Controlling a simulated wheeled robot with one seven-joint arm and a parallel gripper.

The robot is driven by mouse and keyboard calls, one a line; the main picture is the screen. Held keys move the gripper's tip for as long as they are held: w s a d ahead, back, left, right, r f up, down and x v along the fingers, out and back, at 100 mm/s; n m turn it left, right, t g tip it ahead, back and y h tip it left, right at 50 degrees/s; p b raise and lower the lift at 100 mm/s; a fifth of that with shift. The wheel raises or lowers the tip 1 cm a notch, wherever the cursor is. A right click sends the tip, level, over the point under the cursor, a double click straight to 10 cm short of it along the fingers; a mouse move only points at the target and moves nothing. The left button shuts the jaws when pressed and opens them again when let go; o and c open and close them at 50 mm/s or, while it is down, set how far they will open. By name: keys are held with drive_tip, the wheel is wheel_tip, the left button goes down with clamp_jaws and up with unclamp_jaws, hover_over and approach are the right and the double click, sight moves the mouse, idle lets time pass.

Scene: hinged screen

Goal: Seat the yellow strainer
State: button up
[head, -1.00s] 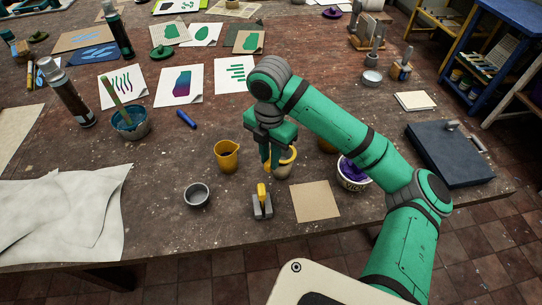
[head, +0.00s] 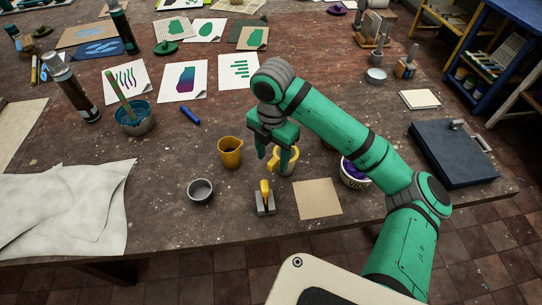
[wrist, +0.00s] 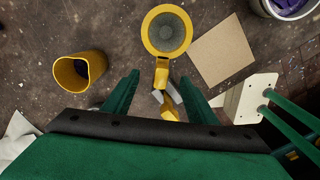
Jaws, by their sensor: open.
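The yellow strainer (wrist: 167,33) shows in the wrist view as a round yellow rim around grey mesh, its yellow handle pointing toward my gripper (wrist: 160,78). In the head view the strainer (head: 293,160) is partly hidden behind my gripper (head: 267,162); what lies under its bowl I cannot tell. My gripper is open, its two fingers pointing down on either side of the handle's end in the wrist view, with nothing clearly gripped. A grey block with a yellow lever (head: 265,191) stands just nearer; it also shows partly between the fingers in the wrist view (wrist: 168,107).
A yellow cup (head: 230,152) and a small grey bowl (head: 200,191) stand to the left. A brown square card (head: 318,199) lies to the right, with a white tub of purple (head: 353,175) behind it. A white cloth (head: 60,205) covers the table's left front.

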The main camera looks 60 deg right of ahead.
drive_tip(key=shift+s+d, duration=0.1)
drive_tip(key=shift+s, duration=0.1)
drive_tip(key=shift+r, duration=0.1)
drive_tip(key=shift+r, duration=3.95)
